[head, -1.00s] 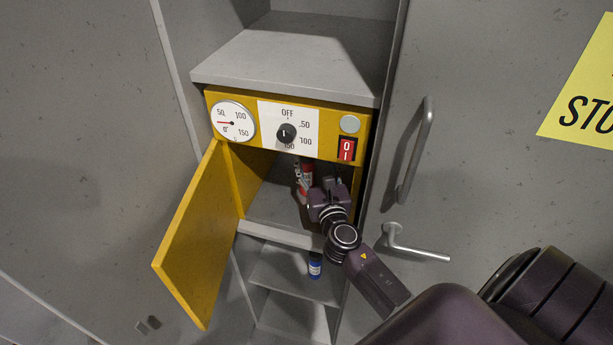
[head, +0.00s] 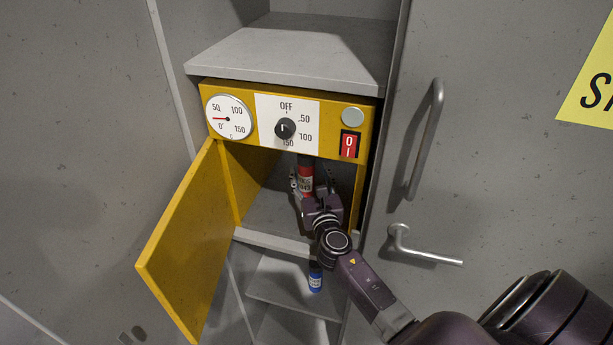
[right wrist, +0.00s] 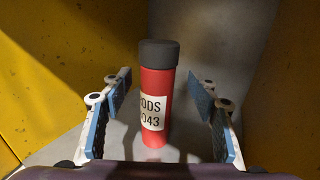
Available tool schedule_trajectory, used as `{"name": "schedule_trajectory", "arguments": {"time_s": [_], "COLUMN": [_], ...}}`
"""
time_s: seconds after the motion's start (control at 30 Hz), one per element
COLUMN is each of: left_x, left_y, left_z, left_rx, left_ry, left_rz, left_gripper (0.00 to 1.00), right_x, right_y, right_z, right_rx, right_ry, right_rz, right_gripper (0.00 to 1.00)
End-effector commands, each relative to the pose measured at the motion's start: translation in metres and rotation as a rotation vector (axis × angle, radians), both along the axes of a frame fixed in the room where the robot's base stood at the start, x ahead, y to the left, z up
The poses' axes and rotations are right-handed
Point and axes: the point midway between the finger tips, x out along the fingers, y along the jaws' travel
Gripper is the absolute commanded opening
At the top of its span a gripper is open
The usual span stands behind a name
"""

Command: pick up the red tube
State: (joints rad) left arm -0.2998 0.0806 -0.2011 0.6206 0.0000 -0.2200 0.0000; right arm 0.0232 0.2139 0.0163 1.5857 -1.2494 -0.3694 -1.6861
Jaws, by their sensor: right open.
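The red tube (head: 306,178) stands upright inside the yellow cabinet compartment, in the head view. In the right wrist view the tube (right wrist: 156,95) has a dark grey cap and a white label reading "ODS 043". My right gripper (head: 313,188) reaches into the compartment through its open front. Its two blue-padded fingers (right wrist: 162,105) are open, one on each side of the tube, with a gap on both sides. The tube's lower part is partly hidden by the gripper in the head view. My left gripper is not in view.
The yellow door (head: 180,240) stands open to the left. The control panel (head: 287,122) with dial, knob and red switch sits just above the opening. A blue container (head: 315,282) stands on the shelf below. A door handle (head: 425,140) is at the right.

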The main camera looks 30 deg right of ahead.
Motion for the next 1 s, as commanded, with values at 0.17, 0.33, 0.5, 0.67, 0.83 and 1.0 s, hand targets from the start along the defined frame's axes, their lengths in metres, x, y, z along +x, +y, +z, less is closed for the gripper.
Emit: {"name": "schedule_trajectory", "arguments": {"time_s": [0.17, 0.33, 0.5, 0.67, 0.83, 1.0], "left_x": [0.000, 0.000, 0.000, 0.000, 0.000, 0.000], "left_y": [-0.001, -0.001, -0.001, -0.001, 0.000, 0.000], "left_z": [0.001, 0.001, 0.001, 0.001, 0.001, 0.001], "left_rx": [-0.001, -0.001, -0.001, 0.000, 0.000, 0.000], "left_ry": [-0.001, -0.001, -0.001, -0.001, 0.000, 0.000], "left_rz": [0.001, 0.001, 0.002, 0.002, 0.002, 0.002], "left_gripper": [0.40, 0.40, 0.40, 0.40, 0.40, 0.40], "right_x": [0.024, 0.032, 0.032, 0.031, 0.031, 0.031], "right_y": [-0.007, -0.010, -0.010, -0.010, -0.010, -0.010], "right_z": [0.000, 0.000, 0.000, 0.000, 0.000, 0.000], "right_rx": [0.000, 0.001, 0.001, 0.000, 0.000, 0.000], "right_ry": [-0.001, 0.000, 0.000, 0.000, 0.000, 0.000], "right_rz": [-0.001, -0.001, 0.000, 0.000, 0.000, 0.000], "right_gripper": [0.54, 0.54, 0.54, 0.39, 0.20, 0.01]}}
